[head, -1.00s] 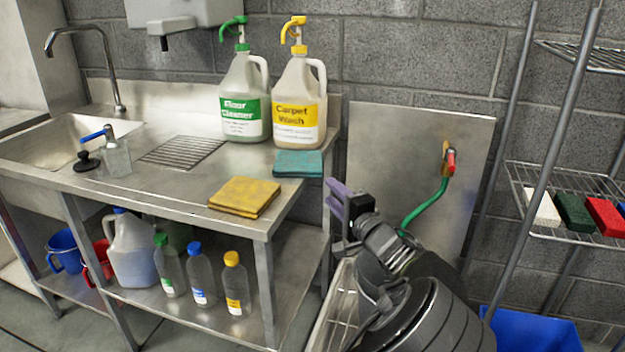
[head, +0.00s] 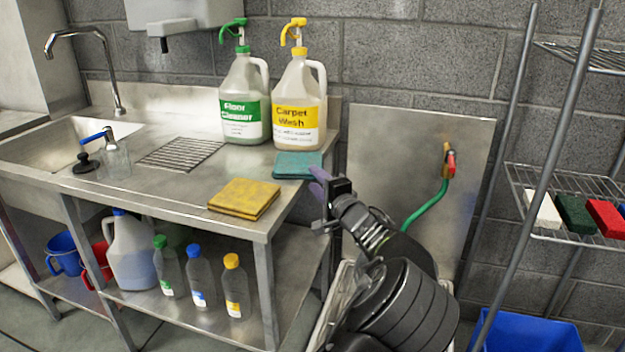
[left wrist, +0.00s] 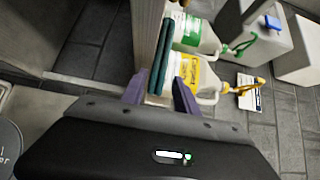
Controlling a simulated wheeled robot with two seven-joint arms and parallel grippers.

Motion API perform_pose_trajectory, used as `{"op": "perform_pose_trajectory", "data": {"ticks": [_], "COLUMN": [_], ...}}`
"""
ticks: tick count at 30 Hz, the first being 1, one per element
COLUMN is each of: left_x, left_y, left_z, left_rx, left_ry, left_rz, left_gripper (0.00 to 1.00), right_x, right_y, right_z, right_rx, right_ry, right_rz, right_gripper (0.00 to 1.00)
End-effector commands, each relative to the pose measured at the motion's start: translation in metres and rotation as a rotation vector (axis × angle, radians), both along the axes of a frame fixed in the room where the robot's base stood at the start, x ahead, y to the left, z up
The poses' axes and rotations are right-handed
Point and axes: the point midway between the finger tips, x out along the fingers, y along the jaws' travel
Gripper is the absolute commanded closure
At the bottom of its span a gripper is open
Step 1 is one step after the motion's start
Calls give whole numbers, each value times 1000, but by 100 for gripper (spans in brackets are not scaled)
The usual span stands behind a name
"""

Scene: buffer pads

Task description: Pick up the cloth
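A folded teal cloth (head: 297,165) lies at the right end of the steel counter, in front of the carpet wash jug. A folded yellow cloth (head: 244,198) lies at the counter's front edge. My left gripper (head: 318,184) is at the counter's right end, close beside the teal cloth. In the left wrist view the purple fingers of my left gripper (left wrist: 159,92) are apart, with the edge of the teal cloth (left wrist: 160,65) showing between them. I cannot tell whether they touch it. My right gripper is not in view.
The carpet wash jug (head: 297,100) and floor cleaner jug (head: 243,98) stand behind the cloths. A steel panel (head: 400,150) with a green hose (head: 425,207) is on the right. A wire shelf (head: 570,235) holds several blocks. Bottles stand on the lower shelf.

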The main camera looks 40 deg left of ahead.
Motion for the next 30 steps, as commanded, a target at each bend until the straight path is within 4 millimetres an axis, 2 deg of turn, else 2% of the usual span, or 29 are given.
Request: {"op": "perform_pose_trajectory", "data": {"ticks": [5, 15, 30], "left_x": [5, 6, 6], "left_y": [10, 12, 11], "left_z": [-2, 0, 0], "left_rx": [0, 0, 0], "left_ry": [-1, 0, 0], "left_rz": [0, 0, 0], "left_gripper": [64, 64, 84], "right_x": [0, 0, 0], "right_y": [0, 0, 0], "right_z": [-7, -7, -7], "right_rx": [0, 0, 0], "right_ry": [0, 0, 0], "right_rz": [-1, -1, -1], "right_gripper": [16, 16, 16]}}
